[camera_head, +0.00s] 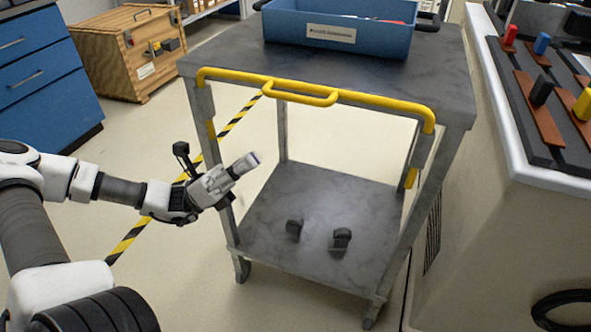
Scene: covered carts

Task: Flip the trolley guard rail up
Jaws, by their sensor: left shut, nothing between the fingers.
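The trolley (330,212) is a dark grey two-shelf cart in the middle of the view. Its yellow guard rail (360,97) runs along the front edge of the top shelf, with a yellow handle loop (300,97) at its middle. The rail's ends bend down at both front corners. My left gripper (250,160) is shut and empty, in front of the trolley's left front leg and below the rail, apart from the handle. My right gripper is not in view.
A blue bin (335,33) stands on the trolley top. A wooden crate (122,48) and blue drawers (38,75) stand at the left. A bench (530,165) with coloured levers is close at the right. Yellow-black tape (232,122) crosses the open floor.

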